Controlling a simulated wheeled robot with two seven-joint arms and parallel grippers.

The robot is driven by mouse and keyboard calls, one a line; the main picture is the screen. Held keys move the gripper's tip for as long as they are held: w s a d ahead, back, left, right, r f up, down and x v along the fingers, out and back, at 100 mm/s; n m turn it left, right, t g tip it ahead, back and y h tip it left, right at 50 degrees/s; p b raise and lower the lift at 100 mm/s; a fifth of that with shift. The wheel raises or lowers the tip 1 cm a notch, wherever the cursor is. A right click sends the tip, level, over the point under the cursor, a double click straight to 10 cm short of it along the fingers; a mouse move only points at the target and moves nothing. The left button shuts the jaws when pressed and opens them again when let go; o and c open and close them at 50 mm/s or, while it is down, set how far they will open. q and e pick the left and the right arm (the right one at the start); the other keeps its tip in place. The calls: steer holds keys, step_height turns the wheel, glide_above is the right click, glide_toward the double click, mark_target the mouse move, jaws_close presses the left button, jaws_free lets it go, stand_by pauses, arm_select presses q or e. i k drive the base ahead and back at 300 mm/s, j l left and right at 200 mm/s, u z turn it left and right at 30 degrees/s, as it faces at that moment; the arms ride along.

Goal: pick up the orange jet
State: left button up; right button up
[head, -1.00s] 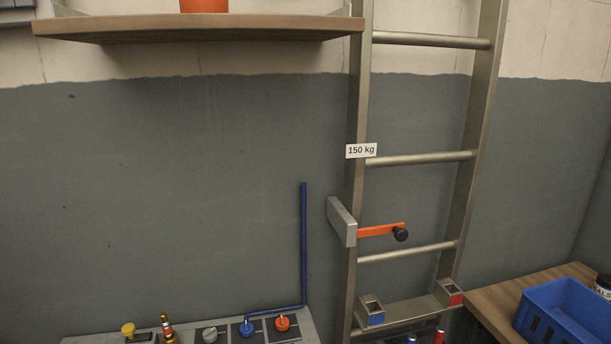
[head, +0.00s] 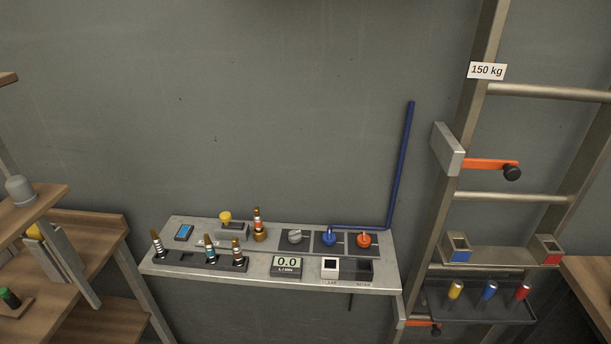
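Several small brass jets stand on the grey bench in the head view. A jet with an orange-brown body (head: 258,220) stands upright on a round brass fitting at the back of the bench. In the black rack (head: 192,261) in front, a jet with orange-looking bands (head: 237,252) is at the right, one with a blue band (head: 209,248) is in the middle and one with pale bands (head: 157,245) is at the left. The bands are too small to tell surely which jet is the orange one. Neither of my grippers shows.
The bench (head: 346,288) also carries a yellow knob (head: 225,217), grey, blue (head: 329,238) and orange (head: 363,240) knobs, and a display (head: 287,264) reading 0.0. A blue pipe (head: 400,160) rises behind. Wooden shelves (head: 75,240) stand left, a ladder (head: 470,130) right.

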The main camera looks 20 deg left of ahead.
mark_target(258, 219)
steer(key=i+l+u, duration=0.1)
steer(key=u, duration=0.35)
steer(key=l+u, duration=0.2)
steer(key=u, duration=0.25)
